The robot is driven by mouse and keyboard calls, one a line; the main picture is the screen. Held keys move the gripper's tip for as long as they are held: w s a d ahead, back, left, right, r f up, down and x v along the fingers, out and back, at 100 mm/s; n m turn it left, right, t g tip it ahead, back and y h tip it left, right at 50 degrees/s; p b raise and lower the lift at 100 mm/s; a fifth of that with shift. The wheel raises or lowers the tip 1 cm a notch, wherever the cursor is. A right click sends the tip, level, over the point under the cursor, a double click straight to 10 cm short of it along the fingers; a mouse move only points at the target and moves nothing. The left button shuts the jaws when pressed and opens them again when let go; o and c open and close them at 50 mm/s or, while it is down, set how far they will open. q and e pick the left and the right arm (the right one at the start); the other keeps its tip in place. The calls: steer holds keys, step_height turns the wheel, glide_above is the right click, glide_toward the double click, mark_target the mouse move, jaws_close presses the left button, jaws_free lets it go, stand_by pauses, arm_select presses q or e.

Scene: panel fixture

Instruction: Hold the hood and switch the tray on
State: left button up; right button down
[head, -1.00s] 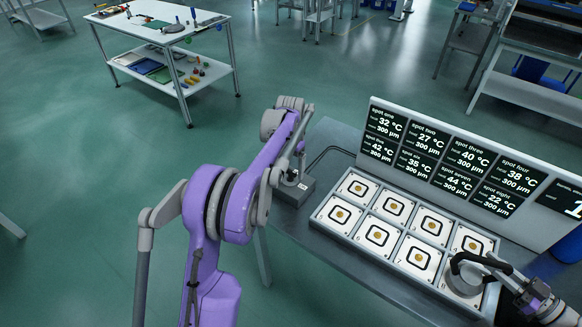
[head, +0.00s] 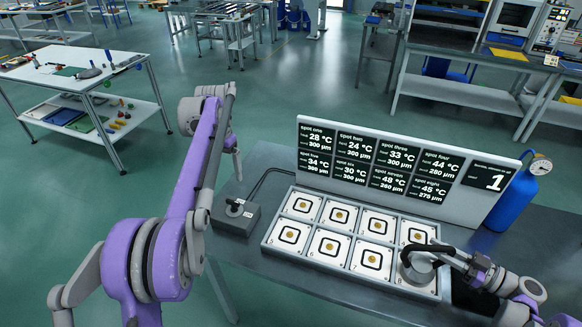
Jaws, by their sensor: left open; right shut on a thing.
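The tray (head: 263,243) lies on the table, with several white square spots, each with a black ring and gold centre. The hood (head: 417,268), a round grey cap with a black curved handle, sits over the spot at the tray's front right. My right gripper (head: 437,257) is shut on its handle; the fingers are partly hidden. A grey switch box (head: 236,216) with a small black knob stands left of the tray, a cable running from it. My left gripper (head: 237,167) is open above and behind the box, small and largely hidden by my arm.
A white panel (head: 408,150) behind the tray shows black displays with temperatures and heights per spot, and a large 1 at right. A blue gas bottle (head: 511,199) with a gauge stands at its right end. Bare table (head: 330,302) lies in front of the tray.

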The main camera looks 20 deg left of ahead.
stand_by(0.3)
steer(key=c, duration=0.7)
jaws_free()
steer(key=shift+d, duration=0.15)
steer(key=r+v, duration=0.1)
steer(key=v, duration=0.4)
steer(key=r+v, duration=0.1)
steer(key=v, duration=0.5)
steer(key=w+r+p+v, duration=0.1)
steer(key=v, duration=0.4)
steer(key=shift+d, duration=0.55)
steer(key=shift+r, duration=0.1)
